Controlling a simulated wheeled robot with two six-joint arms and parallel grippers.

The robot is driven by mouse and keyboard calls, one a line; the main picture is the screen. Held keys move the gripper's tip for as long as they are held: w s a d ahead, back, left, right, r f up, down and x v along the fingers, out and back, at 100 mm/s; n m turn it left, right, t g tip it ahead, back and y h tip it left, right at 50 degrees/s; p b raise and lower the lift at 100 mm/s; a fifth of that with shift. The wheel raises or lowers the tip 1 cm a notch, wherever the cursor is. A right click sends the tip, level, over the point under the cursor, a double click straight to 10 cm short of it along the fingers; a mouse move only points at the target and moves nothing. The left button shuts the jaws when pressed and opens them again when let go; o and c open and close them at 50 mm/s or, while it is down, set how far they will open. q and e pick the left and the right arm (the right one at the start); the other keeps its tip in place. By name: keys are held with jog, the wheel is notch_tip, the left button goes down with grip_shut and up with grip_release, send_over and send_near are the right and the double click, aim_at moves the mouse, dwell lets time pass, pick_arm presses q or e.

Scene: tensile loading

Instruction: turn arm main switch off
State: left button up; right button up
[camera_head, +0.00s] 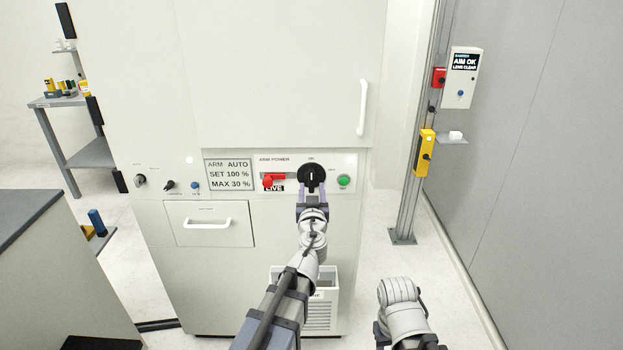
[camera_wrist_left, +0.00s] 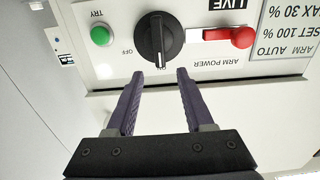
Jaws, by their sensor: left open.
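The arm main switch (camera_head: 311,177) is a round black knob on the cabinet's control panel, under the ARM POWER lettering side. Its grip bar stands upright, in line with the ON mark. In the left wrist view the picture is upside down, and the knob (camera_wrist_left: 158,40) has its bar along the ON mark, with OFF to one side. My left gripper (camera_head: 312,196) is open just below the knob. In the left wrist view its two fingers (camera_wrist_left: 160,84) are spread either side of the bar's line, with nothing between them. My right gripper is not in view.
A red lever (camera_head: 271,181) by a LIVE label is left of the knob, and a green TRY button (camera_head: 344,181) is right. A display (camera_head: 229,175) reads ARM AUTO. A drawer (camera_head: 209,224) is below. A white vented box (camera_head: 321,306) stands beneath my left arm.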

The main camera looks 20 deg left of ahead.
aim_at(312, 176)
pick_arm(q)
jog(key=x, duration=0.7)
grip_shut()
dwell(0.3)
